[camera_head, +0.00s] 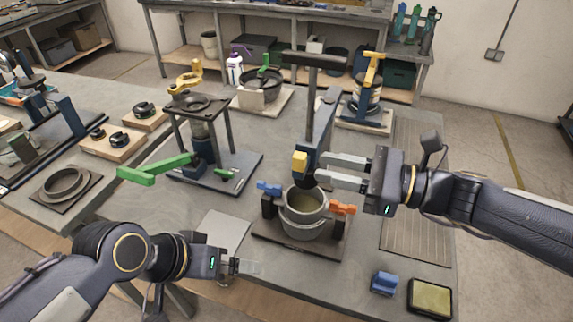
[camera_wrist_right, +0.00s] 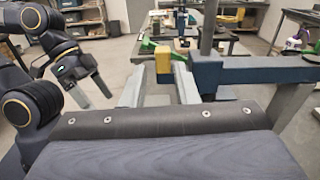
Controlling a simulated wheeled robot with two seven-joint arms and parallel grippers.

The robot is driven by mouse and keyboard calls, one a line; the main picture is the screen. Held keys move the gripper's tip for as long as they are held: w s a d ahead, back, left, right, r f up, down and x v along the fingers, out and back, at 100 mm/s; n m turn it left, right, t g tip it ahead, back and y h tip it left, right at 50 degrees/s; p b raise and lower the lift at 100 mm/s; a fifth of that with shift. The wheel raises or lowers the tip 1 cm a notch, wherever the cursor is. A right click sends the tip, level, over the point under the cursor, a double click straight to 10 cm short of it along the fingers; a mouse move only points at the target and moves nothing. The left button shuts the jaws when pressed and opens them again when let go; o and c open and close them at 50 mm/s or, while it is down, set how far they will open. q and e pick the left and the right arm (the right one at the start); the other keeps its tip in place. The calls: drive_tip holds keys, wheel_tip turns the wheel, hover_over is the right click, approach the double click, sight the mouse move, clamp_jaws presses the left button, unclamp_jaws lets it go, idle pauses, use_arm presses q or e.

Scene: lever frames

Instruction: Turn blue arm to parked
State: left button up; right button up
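The blue arm (camera_head: 313,163) with a yellow end block (camera_head: 300,162) sits low on a dark upright post, above a grey pot (camera_head: 303,212). In the right wrist view the blue arm (camera_wrist_right: 265,70) runs in from the right, and its yellow block (camera_wrist_right: 163,66) shows between my finger lines. My right gripper (camera_head: 322,166) is open, its fingers pointing left at the arm's end; I cannot tell whether they touch it. My left gripper (camera_head: 248,267) is low, left of the pot, with its fingers apart and empty, as the wrist view also shows (camera_wrist_right: 92,92). No parked mark is readable.
The pot's base carries a small blue lever (camera_head: 268,188) and an orange lever (camera_head: 343,210). A stand with a green arm (camera_head: 153,169) is at left. A blue block (camera_head: 384,283) and a yellow-topped pad (camera_head: 430,298) lie front right. The ribbed mat (camera_head: 415,235) is mostly bare.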

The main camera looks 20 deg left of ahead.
sight(306, 160)
drive_tip(key=shift+w+a+m, duration=0.2)
drive_tip(key=shift+a+m, duration=0.1)
drive_tip(key=shift+a, duration=0.1)
drive_tip(key=a, duration=0.7)
drive_tip(key=shift+w+a+r+p, duration=0.1)
drive_tip(key=shift+a+p, duration=0.1)
drive_tip(key=shift+p, duration=0.2)
clamp_jaws()
